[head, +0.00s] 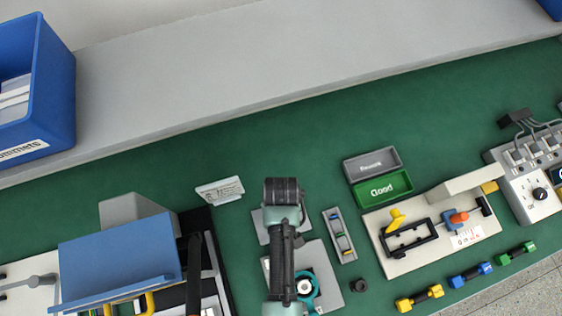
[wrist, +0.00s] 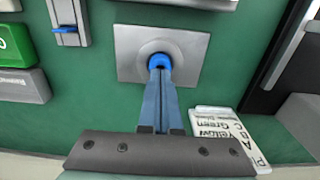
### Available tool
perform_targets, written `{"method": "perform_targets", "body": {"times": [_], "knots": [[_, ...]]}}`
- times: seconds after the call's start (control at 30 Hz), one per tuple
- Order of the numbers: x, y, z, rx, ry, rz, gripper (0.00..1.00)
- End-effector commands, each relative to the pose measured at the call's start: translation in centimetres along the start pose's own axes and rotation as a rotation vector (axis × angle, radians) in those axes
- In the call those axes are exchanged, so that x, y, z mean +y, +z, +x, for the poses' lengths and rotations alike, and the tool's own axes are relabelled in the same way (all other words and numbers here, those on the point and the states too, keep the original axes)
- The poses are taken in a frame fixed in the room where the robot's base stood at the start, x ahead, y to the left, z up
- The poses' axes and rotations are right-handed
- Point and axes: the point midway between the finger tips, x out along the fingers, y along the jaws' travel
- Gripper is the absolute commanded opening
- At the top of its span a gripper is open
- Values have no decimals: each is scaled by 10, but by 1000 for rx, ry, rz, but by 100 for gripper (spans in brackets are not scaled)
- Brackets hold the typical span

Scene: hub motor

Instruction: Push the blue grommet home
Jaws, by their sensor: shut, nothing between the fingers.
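The blue grommet (wrist: 160,60) shows in the wrist view as a small ring in the round boss in the middle of a square grey plate (wrist: 195,72). My gripper (wrist: 159,74) is shut and empty, its two long blue-grey fingers side by side. Their tips overlap the grommet's near side in the picture; whether they touch it or hover just above, I cannot tell. How deep the grommet sits is not clear. In the head view the plate's edge (head: 259,228) shows beside my arm, which hides the grommet and the fingertips.
A lettered card (wrist: 225,135) stands close to the plate. The green "Good" tray (head: 383,188), a grey tray (head: 371,164) and a narrow grey holder (head: 340,236) lie to the right in the head view. A blue-topped machine (head: 117,265) stands left.

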Motion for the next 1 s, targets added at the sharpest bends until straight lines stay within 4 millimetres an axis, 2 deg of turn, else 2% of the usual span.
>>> {"method": "perform_targets", "body": {"times": [1.0], "knots": [[0, 0, 16, 1, 0, 0, 0]]}}
